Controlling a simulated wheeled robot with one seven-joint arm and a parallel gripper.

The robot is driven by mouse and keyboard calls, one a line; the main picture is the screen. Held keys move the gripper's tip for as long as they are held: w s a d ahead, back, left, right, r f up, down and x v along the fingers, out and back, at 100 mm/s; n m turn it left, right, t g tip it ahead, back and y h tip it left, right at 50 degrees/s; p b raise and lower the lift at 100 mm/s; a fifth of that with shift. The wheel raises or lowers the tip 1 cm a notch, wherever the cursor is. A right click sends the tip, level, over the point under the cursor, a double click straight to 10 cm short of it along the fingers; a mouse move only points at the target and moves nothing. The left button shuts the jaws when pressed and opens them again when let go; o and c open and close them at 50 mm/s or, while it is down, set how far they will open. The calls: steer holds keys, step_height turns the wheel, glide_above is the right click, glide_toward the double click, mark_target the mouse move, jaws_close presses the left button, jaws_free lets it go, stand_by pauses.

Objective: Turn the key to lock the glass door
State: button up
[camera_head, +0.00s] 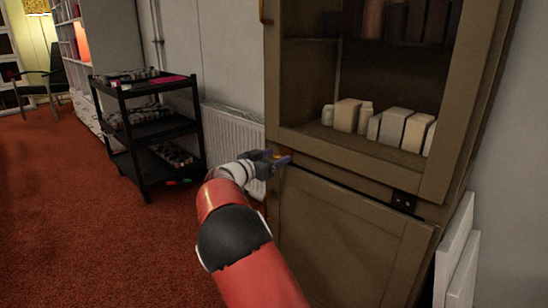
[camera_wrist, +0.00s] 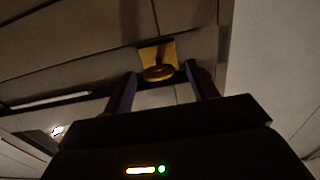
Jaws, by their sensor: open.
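The glass door (camera_head: 370,150) is the upper door of a brown wooden cabinet and looks closed. My gripper (camera_head: 284,159) is at the door's lower left corner. In the wrist view my gripper (camera_wrist: 160,78) is open, with one dark finger on each side. A brass key (camera_wrist: 159,73) with a rounded head shows between and just beyond the fingertips, in front of a brass plate (camera_wrist: 156,52). I cannot tell whether either finger touches the key. In the head view the key cannot be made out behind my gripper.
The lower wooden door (camera_head: 345,235) is below the glass one. Pale blocks (camera_head: 393,126) stand behind the glass. A black shelf trolley (camera_head: 150,135) and a white radiator (camera_head: 234,137) are left of the cabinet. White panels (camera_head: 458,262) lean at its right. Red carpet is free at front left.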

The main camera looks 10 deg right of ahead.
steer(key=c, duration=1)
steer(key=shift+f+n+b, duration=0.1)
steer(key=shift+n+b, duration=0.2)
steer(key=shift+b, duration=0.05)
steer(key=shift+n+b, duration=1.15)
steer(key=shift+n, duration=0.05)
steer(key=n+b, duration=0.1)
steer(key=n, duration=0.4)
steer(key=shift+w+a+n+b, duration=0.1)
steer(key=shift+n+b, duration=0.2)
steer(key=n, duration=0.4)
steer(key=shift+p, duration=0.4)
steer(key=n+p, duration=0.1)
steer(key=n, duration=0.4)
steer(key=shift+w+p, duration=0.1)
steer(key=shift+p, duration=0.3)
steer(key=shift+f+n, duration=0.1)
steer(key=shift+n, duration=0.2)
